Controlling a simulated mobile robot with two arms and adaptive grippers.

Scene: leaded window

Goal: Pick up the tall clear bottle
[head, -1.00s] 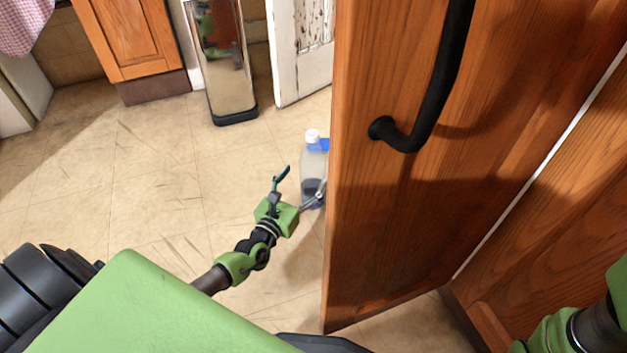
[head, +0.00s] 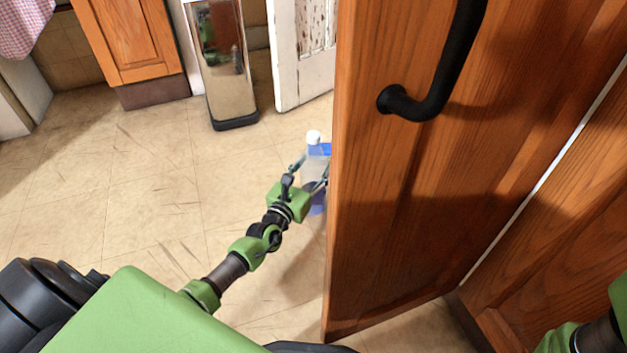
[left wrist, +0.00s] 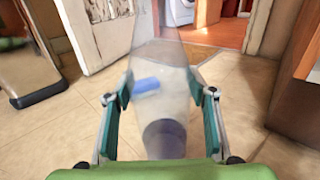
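The tall clear bottle (head: 315,165) stands upright on the floor, close beside the left edge of the wooden door. It has a white cap, a blue label patch and a dark bluish lower part. The door seems to cover its right side in the head view. My left gripper (head: 312,174) is at the bottle, with one finger on each side. In the left wrist view the see-through bottle (left wrist: 160,100) stands between the spread fingers (left wrist: 164,92). A gap shows at the right finger; contact on the left is unclear. My right gripper is out of view.
The wooden door (head: 385,200) with a black handle (head: 435,95) stands just right of the bottle. A shiny bin (head: 223,65) and a white peeling door (head: 303,50) stand behind. The tiled floor (head: 130,200) to the left is clear.

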